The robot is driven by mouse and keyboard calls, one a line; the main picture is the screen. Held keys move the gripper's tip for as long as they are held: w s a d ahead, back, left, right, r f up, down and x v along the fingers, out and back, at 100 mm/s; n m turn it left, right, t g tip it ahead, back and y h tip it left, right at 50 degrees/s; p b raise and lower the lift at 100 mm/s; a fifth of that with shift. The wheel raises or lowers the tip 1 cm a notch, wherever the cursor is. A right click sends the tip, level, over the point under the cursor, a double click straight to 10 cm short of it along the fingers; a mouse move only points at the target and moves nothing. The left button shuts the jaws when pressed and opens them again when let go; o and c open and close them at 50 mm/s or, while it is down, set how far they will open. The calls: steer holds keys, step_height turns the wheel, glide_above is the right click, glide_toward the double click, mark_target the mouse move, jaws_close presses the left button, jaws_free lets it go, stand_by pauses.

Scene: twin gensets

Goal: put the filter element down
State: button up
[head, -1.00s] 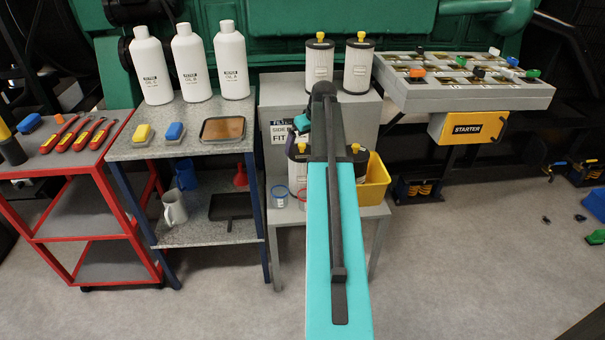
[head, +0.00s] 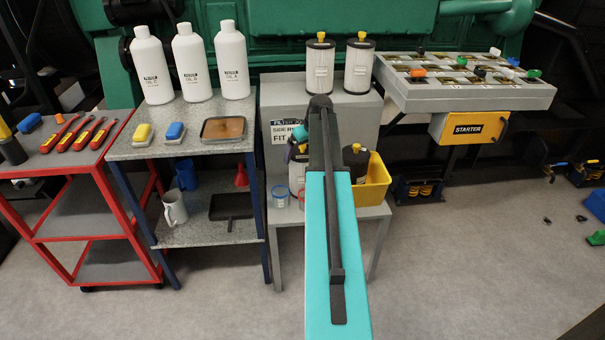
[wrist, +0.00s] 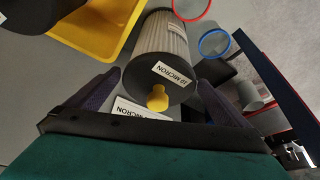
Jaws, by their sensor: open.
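A filter element (wrist: 164,62) with a pleated pale body, dark end cap and yellow knob fills the middle of the wrist view. In the head view the filter element (head: 297,174) is partly hidden by my arm. My gripper (wrist: 155,92) is open, with one dark finger on either side of the cap and knob and visible gaps. In the head view my arm hides most of the gripper. A second white label shows behind the gripper's bar; what it belongs to is hidden.
A yellow bin (head: 376,188) with a dark cylinder (head: 357,162) at it stands close on the right. Two more filters (head: 319,66) (head: 358,68) stand on the upper shelf.

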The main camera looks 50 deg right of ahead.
steer(key=shift+x, duration=1.3)
steer(key=c, duration=1.9)
steer(key=shift+r, duration=0.15)
step_height(320, 180, up, 10)
steer(key=shift+d+f+p, duration=0.1)
steer(key=shift+p, duration=0.2)
